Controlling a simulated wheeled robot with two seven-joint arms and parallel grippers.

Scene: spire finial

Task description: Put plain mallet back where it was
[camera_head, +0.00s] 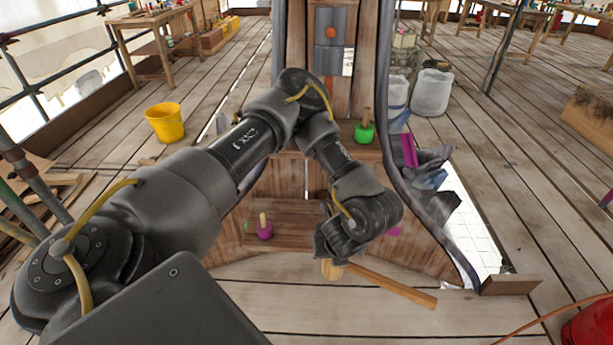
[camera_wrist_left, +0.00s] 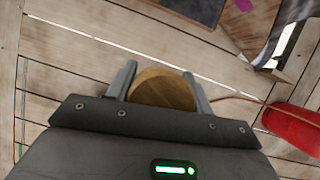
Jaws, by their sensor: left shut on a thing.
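The plain mallet (camera_head: 392,285) is bare wood, with a light head and a long handle slanting down to the right in the head view. My left gripper (camera_head: 332,256) is shut on it, low in front of the wooden spire base. In the left wrist view the mallet's round wooden end (camera_wrist_left: 163,90) sits between the two fingers of my left gripper (camera_wrist_left: 162,78). The gripper hides part of the head in the head view. I cannot tell whether the mallet touches the floor boards. My right gripper is not in view.
A purple-headed tool (camera_head: 265,230) stands on the lower step, and a green-headed one (camera_head: 364,132) on the upper ledge. A yellow bucket (camera_head: 165,123) is at left, a red object (camera_head: 590,325) at lower right. Torn grey sheeting (camera_head: 430,175) hangs at the spire's right. Floor boards in front are mostly clear.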

